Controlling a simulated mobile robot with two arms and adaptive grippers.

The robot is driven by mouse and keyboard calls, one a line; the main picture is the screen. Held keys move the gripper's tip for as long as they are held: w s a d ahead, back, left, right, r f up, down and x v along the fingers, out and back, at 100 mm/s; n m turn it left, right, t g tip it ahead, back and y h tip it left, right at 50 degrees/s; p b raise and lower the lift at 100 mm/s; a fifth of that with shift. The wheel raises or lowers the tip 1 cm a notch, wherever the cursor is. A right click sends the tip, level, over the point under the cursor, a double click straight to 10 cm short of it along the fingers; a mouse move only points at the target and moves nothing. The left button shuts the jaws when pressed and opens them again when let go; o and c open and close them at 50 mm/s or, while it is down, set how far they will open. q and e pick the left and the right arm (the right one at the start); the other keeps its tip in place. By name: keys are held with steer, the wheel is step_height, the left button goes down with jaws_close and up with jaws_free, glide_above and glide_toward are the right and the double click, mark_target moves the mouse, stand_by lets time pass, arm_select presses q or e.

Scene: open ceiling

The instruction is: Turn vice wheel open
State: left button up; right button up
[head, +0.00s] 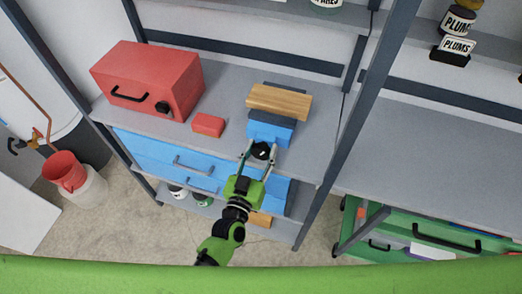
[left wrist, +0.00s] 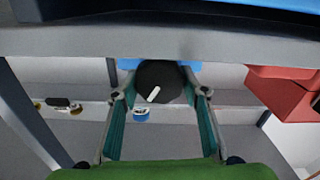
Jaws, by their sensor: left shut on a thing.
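The vice (head: 270,131) is blue and stands at the front edge of the grey shelf in the head view, with a wooden block (head: 279,101) at its top. Its wheel (head: 261,151) is a round black knob on the front side. In the left wrist view the wheel (left wrist: 158,84) shows a white mark pointing down and left. My left gripper (head: 262,149) reaches up from below, one finger on each side of the wheel, and is shut on it. The fingertips hide the wheel's sides. My right gripper is not in view.
A red box (head: 150,80) with a black handle and a small red block (head: 208,124) stand left of the vice. Blue drawers (head: 160,155) lie below the shelf. A dark upright post (head: 345,140) stands right of the vice. A green drawer cabinet (head: 370,240) is at lower right.

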arm_select(q)
steer(key=n+b, duration=0.1)
steer(key=n, duration=0.4)
steer(key=shift+a+n, duration=0.15)
steer(key=shift+n, duration=0.15)
stand_by(0.4)
steer(key=o, duration=1.1)
steer(key=shift+f, duration=0.15)
